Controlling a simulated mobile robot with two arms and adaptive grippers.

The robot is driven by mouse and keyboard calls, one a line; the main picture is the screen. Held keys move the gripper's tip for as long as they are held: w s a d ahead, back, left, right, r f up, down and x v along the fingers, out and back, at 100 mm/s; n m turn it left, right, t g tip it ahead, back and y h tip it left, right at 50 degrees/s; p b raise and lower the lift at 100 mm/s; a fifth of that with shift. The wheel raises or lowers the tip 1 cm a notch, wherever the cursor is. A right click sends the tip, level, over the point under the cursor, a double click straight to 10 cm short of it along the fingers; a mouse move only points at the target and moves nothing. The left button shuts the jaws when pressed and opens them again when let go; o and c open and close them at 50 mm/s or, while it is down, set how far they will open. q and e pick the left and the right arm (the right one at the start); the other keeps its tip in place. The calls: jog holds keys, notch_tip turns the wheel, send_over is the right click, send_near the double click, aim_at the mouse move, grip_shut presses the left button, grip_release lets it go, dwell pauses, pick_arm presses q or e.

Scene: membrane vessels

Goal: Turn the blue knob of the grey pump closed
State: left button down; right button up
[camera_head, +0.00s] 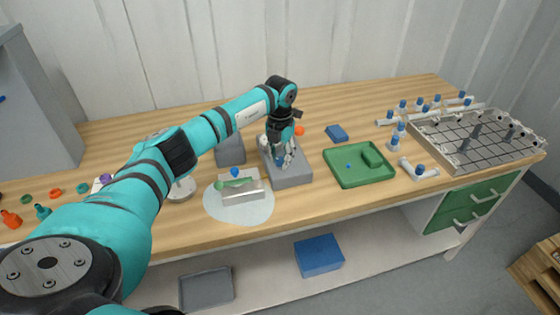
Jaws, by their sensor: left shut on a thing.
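The grey pump (294,179) stands on the wooden bench near the middle of the picture. Its blue knob (281,161) shows as a small patch of blue between the fingers of my left gripper (279,157). The left gripper reaches down from above and is shut on the knob. The fingers hide most of the knob, so its turned position cannot be told. My right gripper is not in view.
Left of the pump, a metal block (242,190) with a green handle and a blue ball lies on a pale round mat (226,212). A green tray (346,180) lies to the right. A metal rack (470,153) and white-and-blue fittings fill the right end.

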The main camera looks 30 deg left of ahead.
aim_at(280, 159)
pick_arm(q)
jog(key=m+b, duration=0.2)
jog(key=m, duration=0.4)
jog(key=shift+w+m+b, duration=0.1)
jog(key=shift+m+b, duration=0.2)
jog(key=shift+b, duration=0.1)
jog(key=m+b, duration=0.1)
jog(key=m, duration=0.4)
jog(key=shift+r, duration=0.1)
jog(key=shift+m, duration=0.3)
jog(key=c, duration=1)
grip_release()
jog(key=shift+r, duration=0.2)
notch_tip(280, 159, up, 12)
jog(key=shift+f, duration=0.2)
